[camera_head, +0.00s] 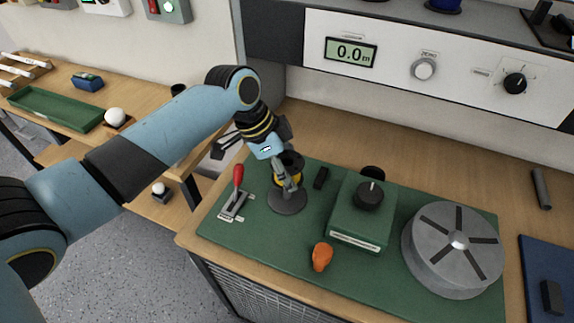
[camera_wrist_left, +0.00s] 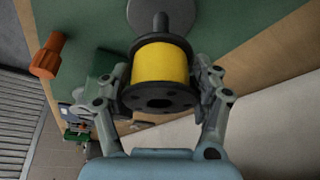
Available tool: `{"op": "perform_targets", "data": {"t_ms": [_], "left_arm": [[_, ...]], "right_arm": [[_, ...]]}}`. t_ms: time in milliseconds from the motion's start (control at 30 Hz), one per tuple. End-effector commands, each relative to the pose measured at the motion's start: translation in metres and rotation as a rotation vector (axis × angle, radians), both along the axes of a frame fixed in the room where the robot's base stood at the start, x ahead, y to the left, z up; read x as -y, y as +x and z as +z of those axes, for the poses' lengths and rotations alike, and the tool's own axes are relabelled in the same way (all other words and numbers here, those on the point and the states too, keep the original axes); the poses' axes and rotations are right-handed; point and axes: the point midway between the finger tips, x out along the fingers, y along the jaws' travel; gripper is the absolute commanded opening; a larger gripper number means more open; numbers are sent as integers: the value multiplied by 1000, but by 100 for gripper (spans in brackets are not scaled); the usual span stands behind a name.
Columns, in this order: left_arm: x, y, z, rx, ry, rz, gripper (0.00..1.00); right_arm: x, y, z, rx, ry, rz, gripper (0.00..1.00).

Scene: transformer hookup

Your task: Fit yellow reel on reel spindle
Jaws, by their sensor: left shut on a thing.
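The yellow reel (camera_wrist_left: 162,64) has black end flanges and a dark centre hole. My left gripper (camera_wrist_left: 160,82) is shut on it, one finger on each side. In the head view only a bit of yellow and a black flange show between the fingers of the left gripper (camera_head: 287,182). The reel spindle has a round grey base (camera_head: 287,203) on the green mat. Its dark post (camera_wrist_left: 160,20) lines up with the reel in the wrist view. The reel hides the post's end, so I cannot tell whether the reel is around it. My right gripper is not in view.
A red-handled lever (camera_head: 238,176) stands left of the spindle base. A green box with a black knob (camera_head: 368,195) and a large grey drum (camera_head: 455,250) stand to the right. An orange piece (camera_head: 321,257) lies in front. A wall panel (camera_head: 440,65) is behind.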

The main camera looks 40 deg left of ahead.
Motion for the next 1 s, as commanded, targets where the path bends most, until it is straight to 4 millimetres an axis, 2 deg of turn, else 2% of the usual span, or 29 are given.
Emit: {"op": "perform_targets", "data": {"t_ms": [1000], "left_arm": [[0, 1, -22, 2, -1, -1, 14]], "right_arm": [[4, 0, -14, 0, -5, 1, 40]]}}
